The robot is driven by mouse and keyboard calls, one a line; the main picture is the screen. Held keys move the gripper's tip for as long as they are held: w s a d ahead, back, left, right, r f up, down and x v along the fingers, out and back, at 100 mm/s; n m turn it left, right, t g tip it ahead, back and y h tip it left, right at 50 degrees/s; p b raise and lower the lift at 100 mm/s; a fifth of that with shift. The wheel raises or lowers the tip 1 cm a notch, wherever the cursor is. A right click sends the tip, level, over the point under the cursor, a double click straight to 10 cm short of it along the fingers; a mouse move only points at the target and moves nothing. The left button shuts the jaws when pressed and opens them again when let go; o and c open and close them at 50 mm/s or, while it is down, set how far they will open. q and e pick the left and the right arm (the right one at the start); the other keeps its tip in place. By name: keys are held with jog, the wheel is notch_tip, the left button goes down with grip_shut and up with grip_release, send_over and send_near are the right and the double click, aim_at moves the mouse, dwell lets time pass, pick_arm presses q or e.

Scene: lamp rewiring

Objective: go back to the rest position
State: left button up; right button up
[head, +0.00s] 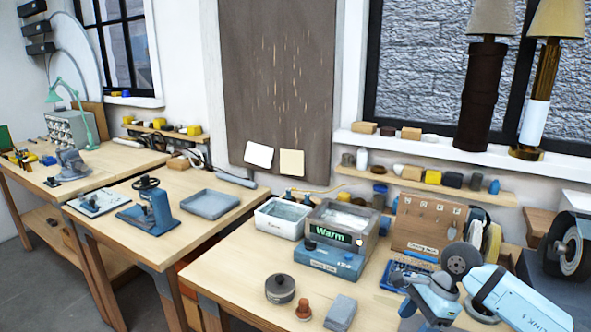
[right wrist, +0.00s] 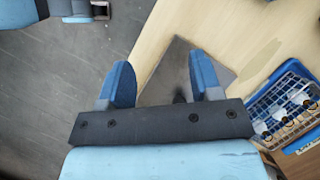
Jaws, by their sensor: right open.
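My right gripper (right wrist: 160,76) shows in the right wrist view with its two blue fingers spread apart and nothing between them. It is over the front edge of the wooden bench (right wrist: 261,22), with grey floor to the left. My right arm comes in at the lower right of the head view, bent over the right end of the bench (head: 240,284); the gripper is hard to make out there. A blue rack (right wrist: 285,105) holding small white pieces lies to the right of the fingers, apart from them. My left gripper is not in view.
On the bench stand a "Warm" box (head: 335,234), a white tub (head: 282,219), a round dark pot (head: 280,289), a grey block (head: 340,312) and a brown pegboard (head: 425,228). A grinding wheel (head: 568,248) is at far right. Bare wood lies front left.

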jog(key=s+a+r+m+t+y+p, duration=0.1)
jog(key=s+a+m+t+y, duration=0.1)
jog(key=s+a+m+y, duration=0.35)
jog(key=s+a+r+m+t+y+p, duration=0.1)
jog(key=s+a+r+m+y+p, duration=0.15)
jog(key=a+m+y, duration=0.65)
jog(key=s+d+f+n+t+h+p, duration=0.2)
jog(key=s+f+n+h, duration=0.6)
jog(key=n, duration=0.9)
jog(key=s+d+f+n+t+h+p, duration=0.2)
jog(key=s+d+f+n+t+h, duration=0.3)
jog(key=n, duration=1.1)
jog(key=s+f+t+h, duration=0.1)
jog(key=s+f+h, duration=0.2)
jog(key=f, duration=0.2)
jog(key=shift+n, duration=0.35)
